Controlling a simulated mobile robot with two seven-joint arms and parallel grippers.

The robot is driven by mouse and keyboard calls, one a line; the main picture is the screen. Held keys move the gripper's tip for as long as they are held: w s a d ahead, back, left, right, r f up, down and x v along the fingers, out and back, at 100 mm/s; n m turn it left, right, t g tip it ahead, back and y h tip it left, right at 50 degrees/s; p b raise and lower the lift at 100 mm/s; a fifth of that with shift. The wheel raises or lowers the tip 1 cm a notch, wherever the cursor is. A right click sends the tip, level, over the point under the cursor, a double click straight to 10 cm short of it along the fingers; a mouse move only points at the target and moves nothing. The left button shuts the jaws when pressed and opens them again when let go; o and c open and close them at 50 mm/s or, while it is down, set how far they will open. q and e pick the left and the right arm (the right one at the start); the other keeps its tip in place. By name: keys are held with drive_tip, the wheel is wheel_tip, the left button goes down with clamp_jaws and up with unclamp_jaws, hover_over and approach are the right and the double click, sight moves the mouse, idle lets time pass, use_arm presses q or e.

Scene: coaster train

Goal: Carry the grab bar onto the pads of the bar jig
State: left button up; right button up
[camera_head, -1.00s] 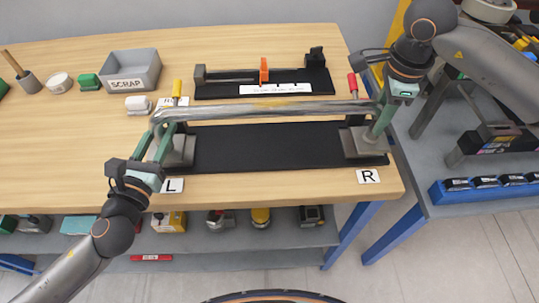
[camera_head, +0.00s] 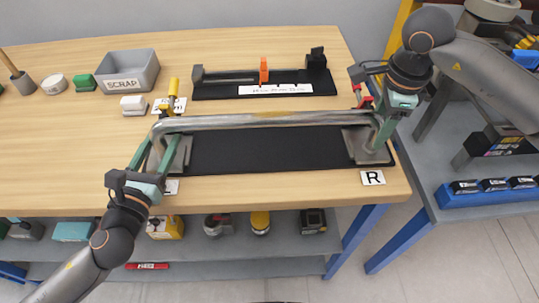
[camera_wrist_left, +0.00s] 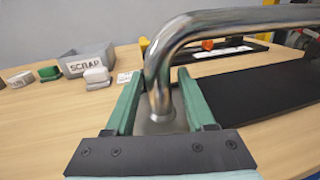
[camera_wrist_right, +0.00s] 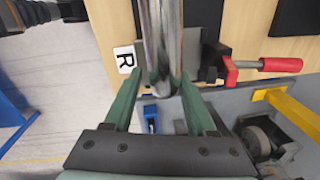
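The grab bar (camera_head: 260,119) is a shiny bent metal tube lying across the bar jig (camera_head: 270,150), a black base with grey end pads. Its left leg comes down at the left pad (camera_head: 180,155) and its right leg at the right pad (camera_head: 374,148); exact contact is hard to see. My left gripper (camera_wrist_left: 160,80) is open around the left leg, with gaps beside the tube. My right gripper (camera_wrist_right: 160,78) is open around the right end, its fingers on either side of the tube and very close to it. My right gripper partly hides the right pad.
A yellow clamp handle (camera_head: 173,88) stands behind the left pad, and a red clamp handle (camera_wrist_right: 280,65) is by the right pad. A black fixture with an orange part (camera_head: 263,70) sits behind the jig. A grey scrap bin (camera_head: 128,70) stands at back left.

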use_arm(q)
drive_tip(key=shift+o, duration=0.6)
use_arm(e)
drive_tip(key=shift+o, duration=0.6)
use_arm(q)
drive_tip(key=s+a, duration=0.2)
drive_tip(key=s, duration=0.9)
drive_tip(key=shift+s+a, duration=0.15)
drive_tip(key=shift+s, duration=0.25)
use_arm(e)
wheel_tip(320, 180, up, 12)
drive_tip(key=s, duration=0.1)
drive_tip(key=shift+a, duration=0.1)
drive_tip(key=shift+s, duration=0.1)
